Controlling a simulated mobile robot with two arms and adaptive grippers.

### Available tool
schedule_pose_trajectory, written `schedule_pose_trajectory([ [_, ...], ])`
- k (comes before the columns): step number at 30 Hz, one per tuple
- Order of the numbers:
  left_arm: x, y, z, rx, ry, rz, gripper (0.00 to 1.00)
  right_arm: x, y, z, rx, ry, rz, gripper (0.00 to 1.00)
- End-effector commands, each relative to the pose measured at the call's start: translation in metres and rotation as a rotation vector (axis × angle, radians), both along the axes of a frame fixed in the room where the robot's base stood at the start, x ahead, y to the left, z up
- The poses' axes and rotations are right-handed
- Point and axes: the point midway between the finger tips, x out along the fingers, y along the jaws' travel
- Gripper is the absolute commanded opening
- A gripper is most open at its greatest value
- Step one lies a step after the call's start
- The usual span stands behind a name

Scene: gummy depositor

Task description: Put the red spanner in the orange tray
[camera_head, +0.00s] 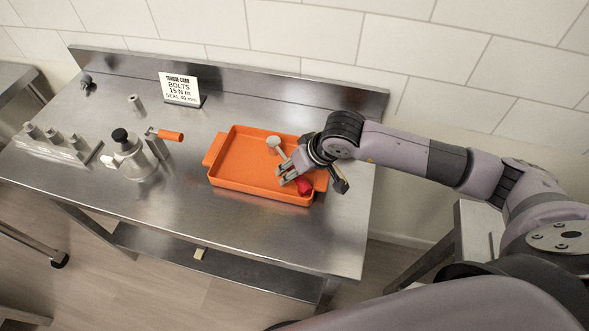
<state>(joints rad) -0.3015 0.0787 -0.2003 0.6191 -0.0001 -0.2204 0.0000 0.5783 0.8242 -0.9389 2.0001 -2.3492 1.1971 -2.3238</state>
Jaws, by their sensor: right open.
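The orange tray (242,181) lies on the steel table, right of its middle. The red spanner (304,187) is at the tray's right end; its red handle shows near the front right corner. A pale grey round head and shaft, apparently the spanner's, show farther back inside the tray outline. My right gripper (286,174) is over the tray's right part, open, close to the red handle, and hides the spanner's middle. I cannot tell whether its fingers touch the spanner or whether the spanner lies flat. My left gripper is not in view.
A white torque card (181,88) stands behind the tray. A metal device (132,158) with an orange-handled part (169,135) stands left of it, and a block with several grey pegs (55,146) farther left. The table's front is clear. A raised back edge borders the tiled wall.

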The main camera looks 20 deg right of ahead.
Motion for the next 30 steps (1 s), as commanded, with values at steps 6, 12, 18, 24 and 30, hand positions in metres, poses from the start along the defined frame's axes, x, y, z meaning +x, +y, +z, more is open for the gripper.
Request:
schedule_pose_trajectory([
  [6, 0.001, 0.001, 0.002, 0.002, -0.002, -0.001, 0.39, 0.000, 0.000, 0.001, 0.000, 0.000, 0.000, 0.41],
  [12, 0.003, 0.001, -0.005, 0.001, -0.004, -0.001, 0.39, -0.005, -0.006, 0.016, -0.002, -0.006, 0.001, 0.41],
  [18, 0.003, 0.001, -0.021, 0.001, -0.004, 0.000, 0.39, -0.021, -0.018, 0.055, -0.003, -0.008, 0.000, 0.41],
  [24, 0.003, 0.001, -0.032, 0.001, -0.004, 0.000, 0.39, -0.036, -0.028, 0.089, -0.002, -0.005, 0.000, 0.41],
  [30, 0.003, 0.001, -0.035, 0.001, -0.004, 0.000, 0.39, -0.043, -0.032, 0.107, 0.000, -0.001, 0.001, 0.41],
])
